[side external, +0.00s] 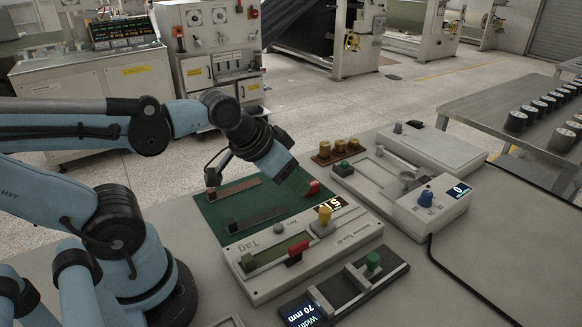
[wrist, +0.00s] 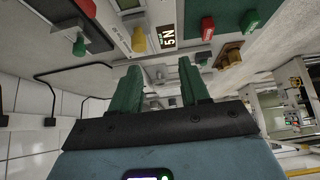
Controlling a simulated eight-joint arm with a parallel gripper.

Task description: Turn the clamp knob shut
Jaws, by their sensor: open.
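My gripper (wrist: 157,78) is open and empty, with its two green fingers apart in the wrist view. In the side view its blue end is above the far part of the green mat; the fingers are hard to make out there. Several knobs are in view, and I cannot tell by label which one is the clamp's. A red knob (side external: 313,187) (wrist: 207,27) is at the mat's right edge. A yellow knob (side external: 324,214) (wrist: 138,38) is beside the "5 N" display (wrist: 167,36). A red handle (side external: 295,253) is on the pale tester's front. My gripper touches none of them.
A slider with a green knob (side external: 373,261) and a "70 mm" display stands in front. Brass weights (side external: 347,144) and a grey device with a blue knob (side external: 426,196) stand at right. Strips (side external: 257,219) lie on the mat. The table's front right is clear except for a black cable.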

